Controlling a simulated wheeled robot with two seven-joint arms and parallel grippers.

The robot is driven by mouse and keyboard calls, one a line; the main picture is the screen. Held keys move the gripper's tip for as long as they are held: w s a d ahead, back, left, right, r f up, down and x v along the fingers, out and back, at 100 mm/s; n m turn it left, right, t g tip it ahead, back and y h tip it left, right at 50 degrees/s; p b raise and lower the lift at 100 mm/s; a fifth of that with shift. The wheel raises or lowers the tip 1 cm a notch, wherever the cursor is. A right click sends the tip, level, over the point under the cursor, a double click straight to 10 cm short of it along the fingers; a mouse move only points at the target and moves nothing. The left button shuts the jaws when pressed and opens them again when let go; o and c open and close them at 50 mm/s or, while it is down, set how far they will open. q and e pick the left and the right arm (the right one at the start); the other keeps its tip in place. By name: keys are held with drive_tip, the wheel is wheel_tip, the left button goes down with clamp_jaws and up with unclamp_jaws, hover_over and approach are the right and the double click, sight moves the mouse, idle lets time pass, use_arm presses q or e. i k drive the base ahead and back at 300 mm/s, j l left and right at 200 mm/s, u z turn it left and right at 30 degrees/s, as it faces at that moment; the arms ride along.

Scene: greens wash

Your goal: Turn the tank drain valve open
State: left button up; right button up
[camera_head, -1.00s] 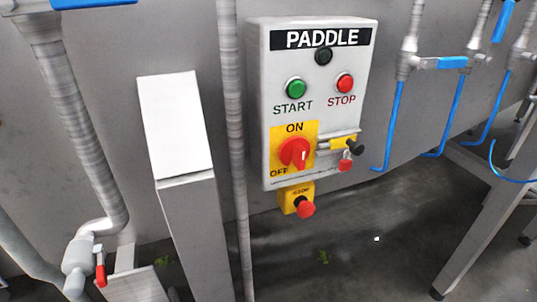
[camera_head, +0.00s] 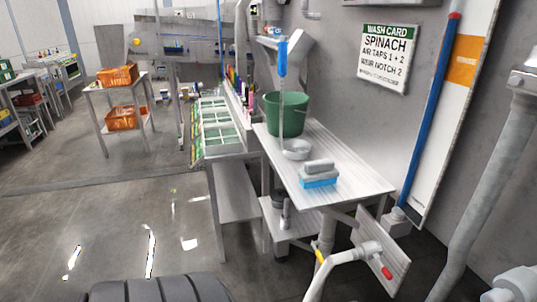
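A white pipe valve (camera_head: 372,250) with a red handle (camera_head: 387,272) sits low at the lower right, in front of a small tilted slatted panel. A yellow handle (camera_head: 320,257) is on the pipework just left of it. I cannot tell which of these, if either, is the tank drain valve, or whether it is open. A thick grey pipe (camera_head: 478,205) runs down the right side to a white fitting (camera_head: 515,284), cut off at the corner. Neither of my grippers is in view.
A bench (camera_head: 345,188) holds a green bucket (camera_head: 286,114), a blue-bristled brush (camera_head: 319,175) and a white bowl (camera_head: 296,149). A wash card (camera_head: 387,57) hangs on the wall above. Orange crates (camera_head: 118,76) stand on a table at the left. The floor at left centre is clear.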

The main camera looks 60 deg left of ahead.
sight(320, 257)
drive_tip(key=u, duration=1.65)
